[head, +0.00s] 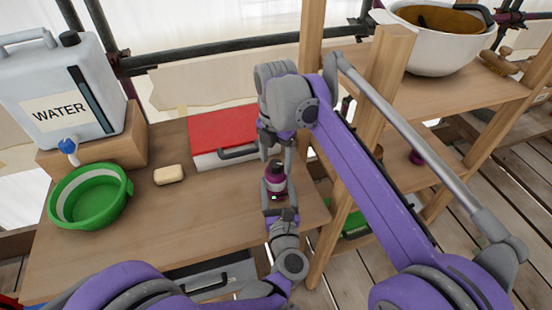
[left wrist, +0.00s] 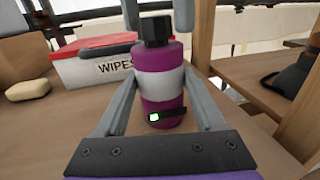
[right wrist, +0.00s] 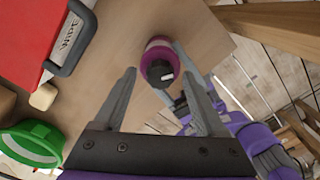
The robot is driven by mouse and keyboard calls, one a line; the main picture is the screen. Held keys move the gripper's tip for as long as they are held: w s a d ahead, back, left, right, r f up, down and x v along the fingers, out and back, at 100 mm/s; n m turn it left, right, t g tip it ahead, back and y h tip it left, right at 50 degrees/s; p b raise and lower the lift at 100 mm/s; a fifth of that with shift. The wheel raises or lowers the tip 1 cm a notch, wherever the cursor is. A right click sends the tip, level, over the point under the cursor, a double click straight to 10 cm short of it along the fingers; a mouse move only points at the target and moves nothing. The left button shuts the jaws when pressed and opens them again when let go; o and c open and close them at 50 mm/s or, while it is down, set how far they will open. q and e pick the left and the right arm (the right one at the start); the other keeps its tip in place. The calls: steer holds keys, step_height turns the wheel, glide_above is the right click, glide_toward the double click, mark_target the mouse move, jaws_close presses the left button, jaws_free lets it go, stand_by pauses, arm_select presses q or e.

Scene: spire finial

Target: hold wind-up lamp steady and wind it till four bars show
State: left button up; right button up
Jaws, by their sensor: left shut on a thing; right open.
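The wind-up lamp (head: 275,178) stands upright near the right end of the wooden bench. It is a purple cylinder with a white band (left wrist: 162,84) and a black top knob (left wrist: 156,30). A dark strip low on its front shows one lit green block (left wrist: 153,117). My left gripper (head: 276,192) is shut on the lamp's body, one finger on each side. My right gripper (head: 275,150) is open above the lamp, pointing down. In the right wrist view the knob (right wrist: 158,71) lies between its spread fingers, with gaps on both sides.
A red-lidded wipes box (head: 222,128) stands behind the lamp. Soap (head: 168,175), a green basin (head: 92,197) and a water container (head: 60,90) are to the left. A wooden post (head: 385,85) stands close on the right. The bench between soap and lamp is clear.

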steer(key=shift+f, duration=0.1)
jaws_close()
stand_by(0.3)
steer(key=shift+m, duration=0.5)
steer(key=m, duration=0.4)
steer(key=shift+m, duration=0.4)
steer(key=m, duration=1.2)
steer(key=shift+m, duration=0.4)
steer(key=m, duration=0.5)
steer(key=shift+m, duration=0.3)
